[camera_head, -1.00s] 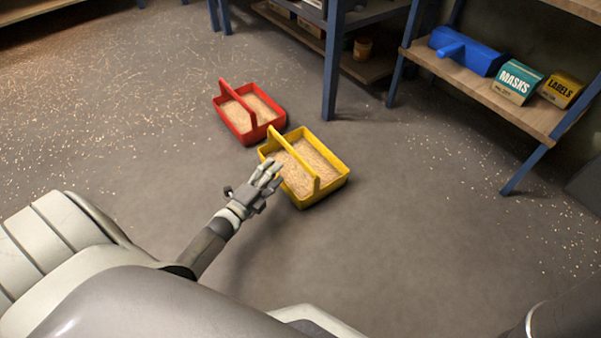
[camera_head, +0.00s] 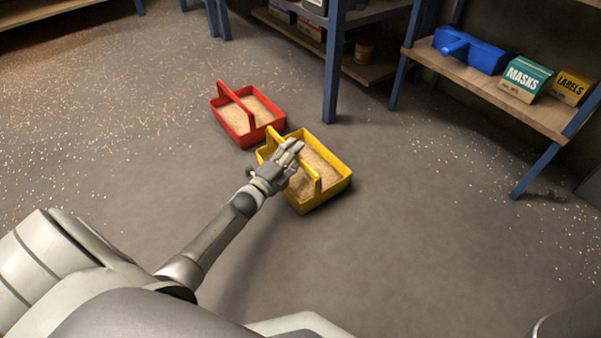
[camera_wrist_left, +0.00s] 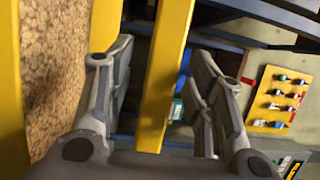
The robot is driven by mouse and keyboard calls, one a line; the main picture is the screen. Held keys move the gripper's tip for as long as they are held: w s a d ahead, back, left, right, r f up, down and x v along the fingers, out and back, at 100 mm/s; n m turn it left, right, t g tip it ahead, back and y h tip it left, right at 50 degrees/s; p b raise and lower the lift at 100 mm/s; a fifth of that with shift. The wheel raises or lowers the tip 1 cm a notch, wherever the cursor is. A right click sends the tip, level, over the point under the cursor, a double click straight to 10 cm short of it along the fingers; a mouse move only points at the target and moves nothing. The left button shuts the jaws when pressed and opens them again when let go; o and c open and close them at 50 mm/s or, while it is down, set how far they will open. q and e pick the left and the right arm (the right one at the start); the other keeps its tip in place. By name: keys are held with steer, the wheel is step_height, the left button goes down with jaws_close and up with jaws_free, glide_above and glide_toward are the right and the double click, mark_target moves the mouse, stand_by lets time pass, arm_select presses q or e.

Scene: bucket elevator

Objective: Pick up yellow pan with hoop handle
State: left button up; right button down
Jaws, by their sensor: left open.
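The yellow pan (camera_head: 338,186) sits on the floor, filled with tan grains, its hoop handle (camera_head: 313,178) spanning it. In the left wrist view the yellow handle bar (camera_wrist_left: 166,75) runs between the two open fingers of my left gripper (camera_wrist_left: 160,100). Free space shows on both sides of the bar, so the fingers are not closed on it. The tan grains (camera_wrist_left: 55,70) fill the left of that view. My right gripper is not in view.
A red pan (camera_head: 270,124) of grains stands just behind and left of the yellow one. A shelf (camera_head: 480,85) with a blue scoop (camera_head: 468,50) and boxes is at the right. Open floor (camera_head: 420,230) lies in front and to the right.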

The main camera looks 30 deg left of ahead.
arm_select(q)
jaws_close()
stand_by(0.5)
steer(key=shift+w+r, duration=0.1)
steer(key=shift+r, duration=0.2)
